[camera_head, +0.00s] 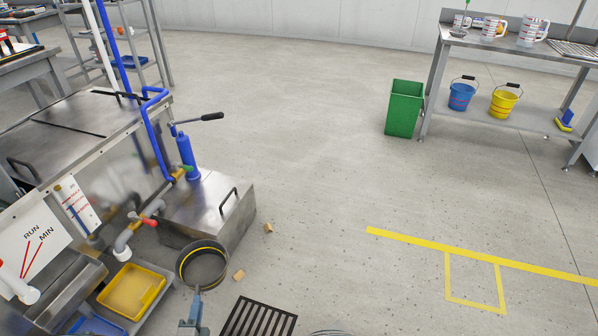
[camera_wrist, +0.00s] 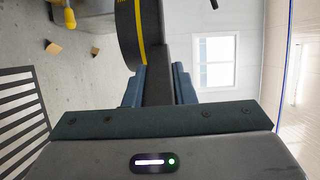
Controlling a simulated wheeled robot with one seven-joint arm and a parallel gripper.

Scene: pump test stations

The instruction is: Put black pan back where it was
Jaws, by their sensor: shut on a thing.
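The black pan (camera_head: 204,268) is a round, dark, open vessel with a yellow band at its rim. In the head view it is in front of the low steel box at the lower left, and it looks empty. My gripper (camera_head: 197,296) reaches it from the bottom of the picture. In the wrist view the fingers of my gripper (camera_wrist: 159,85) are shut on a dark block-like part joined to the pan's wall (camera_wrist: 127,35). The head view does not clearly show whether the pan's base touches anything.
The steel box (camera_head: 232,213) with a handle stands just behind the pan. A yellow tray (camera_head: 131,290) is left of it. A floor grate (camera_head: 258,318) and small wooden blocks (camera_head: 239,275) lie to the right. A green bin (camera_head: 404,108) stands farther off. The middle floor is clear.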

